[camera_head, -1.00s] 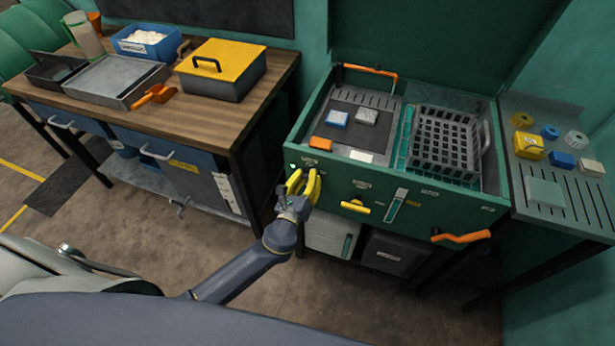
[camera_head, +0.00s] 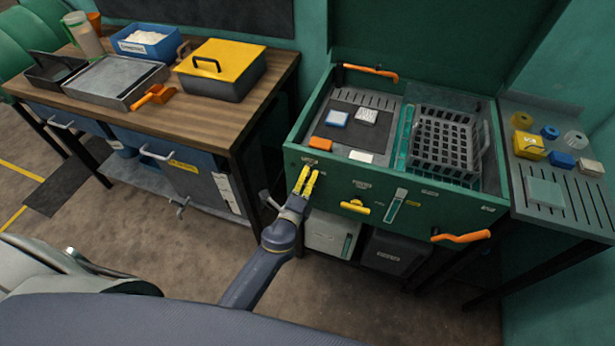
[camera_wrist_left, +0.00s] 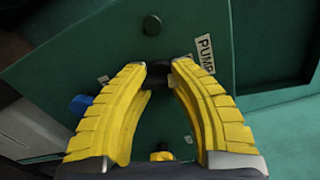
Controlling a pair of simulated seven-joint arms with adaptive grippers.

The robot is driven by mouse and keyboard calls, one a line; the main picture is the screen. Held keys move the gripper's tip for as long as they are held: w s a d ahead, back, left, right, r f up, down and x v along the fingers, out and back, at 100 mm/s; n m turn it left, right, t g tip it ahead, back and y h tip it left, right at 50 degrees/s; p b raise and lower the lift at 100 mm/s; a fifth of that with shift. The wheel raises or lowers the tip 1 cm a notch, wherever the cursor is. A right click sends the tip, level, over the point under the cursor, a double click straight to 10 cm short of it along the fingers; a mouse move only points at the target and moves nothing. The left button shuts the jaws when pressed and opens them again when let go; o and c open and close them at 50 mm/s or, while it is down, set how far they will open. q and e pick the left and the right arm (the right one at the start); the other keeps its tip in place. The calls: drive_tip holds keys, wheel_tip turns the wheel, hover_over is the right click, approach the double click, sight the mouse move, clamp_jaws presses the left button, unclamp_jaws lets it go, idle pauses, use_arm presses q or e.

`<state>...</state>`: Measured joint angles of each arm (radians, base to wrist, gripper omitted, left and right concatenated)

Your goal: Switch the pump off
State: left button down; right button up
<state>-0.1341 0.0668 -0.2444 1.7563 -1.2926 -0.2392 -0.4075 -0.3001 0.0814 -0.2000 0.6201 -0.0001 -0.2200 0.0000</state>
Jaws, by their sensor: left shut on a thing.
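The green parts washer (camera_head: 420,210) has a front panel with small labels and controls. In the left wrist view a "PUMP" label (camera_wrist_left: 205,52) sits on the panel beside a dark knob (camera_wrist_left: 158,68). My left gripper (camera_head: 311,172) is at the upper left of the panel in the head view. In the left wrist view its yellow fingers (camera_wrist_left: 160,72) are closed in on the dark knob, their tips on either side of it. The fingers hide part of the knob, and its turn position cannot be read. My right gripper is not in view.
A yellow handle (camera_head: 355,207) and an orange lever (camera_head: 460,237) stick out from the panel to the right. A black round part (camera_wrist_left: 152,25) and a blue part (camera_wrist_left: 80,104) are near the knob. The wooden workbench (camera_head: 215,110) stands to the left.

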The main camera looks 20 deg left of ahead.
use_arm(q)
drive_tip(key=shift+d+n, duration=0.25)
drive_tip(key=shift+n, duration=1.25)
drive_tip(key=c, duration=1.3)
unclamp_jaws()
drive_tip(key=shift+d, duration=0.1)
drive_tip(key=o, duration=0.4)
drive_tip(key=shift+s+a, duration=0.15)
drive_tip(key=shift+s, duration=1.85)
drive_tip(key=shift+s+a, duration=0.2)
drive_tip(key=shift+s, duration=1.8)
drive_tip(key=shift+s+a, duration=0.15)
drive_tip(key=shift+s, duration=1.85)
